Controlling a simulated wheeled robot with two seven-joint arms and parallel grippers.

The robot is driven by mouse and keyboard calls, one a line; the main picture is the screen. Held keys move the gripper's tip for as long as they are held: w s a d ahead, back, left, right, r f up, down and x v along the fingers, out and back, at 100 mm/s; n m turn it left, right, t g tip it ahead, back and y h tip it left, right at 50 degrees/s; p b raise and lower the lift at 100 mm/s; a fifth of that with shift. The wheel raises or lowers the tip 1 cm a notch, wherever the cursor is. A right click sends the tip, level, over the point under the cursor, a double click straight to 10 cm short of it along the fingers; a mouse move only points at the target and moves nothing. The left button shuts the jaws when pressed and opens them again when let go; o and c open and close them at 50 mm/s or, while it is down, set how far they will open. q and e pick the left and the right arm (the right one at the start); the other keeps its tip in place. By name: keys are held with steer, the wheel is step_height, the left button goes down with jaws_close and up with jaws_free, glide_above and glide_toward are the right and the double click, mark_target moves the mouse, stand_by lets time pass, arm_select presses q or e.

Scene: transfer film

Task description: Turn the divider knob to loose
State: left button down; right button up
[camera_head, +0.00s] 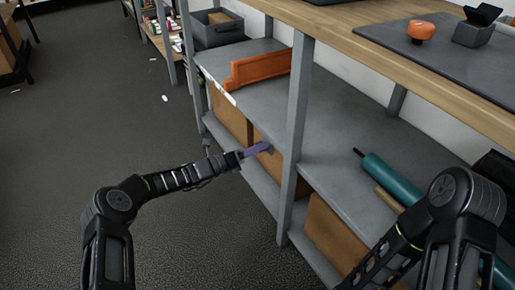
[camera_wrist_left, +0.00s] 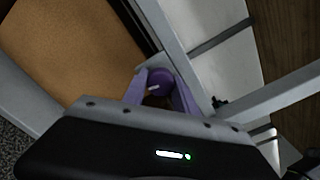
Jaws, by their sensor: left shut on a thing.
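The knob (camera_wrist_left: 160,82) is a round purple piece with a short white mark, seen in the left wrist view between my gripper's fingers. My left gripper (camera_head: 258,149), with pale purple fingers, reaches the front of the shelf rack in the head view. It also shows in the wrist view (camera_wrist_left: 158,98), shut on the knob with one finger on each side. The fingers hide most of the knob in the head view. An orange divider (camera_head: 262,66) stands on the grey shelf above and beyond my gripper. My right gripper is outside the frame.
A grey post (camera_head: 295,125) stands right of my left gripper. Cardboard boxes (camera_head: 232,118) fill the shelf below. A teal roll (camera_head: 395,180) lies on the shelf to the right. A grey bin (camera_head: 217,28) stands behind. The floor at left is mostly clear.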

arm_select(q)
steer(key=shift+n, duration=1.1)
steer(key=c, duration=1)
jaws_free()
steer(key=shift+o, duration=0.2)
steer(key=p+v, duration=0.2)
steer(key=v, duration=0.5)
steer(key=shift+s+a+p, duration=0.25)
steer(key=shift+a+p, duration=0.05)
steer(key=shift+p, duration=0.1)
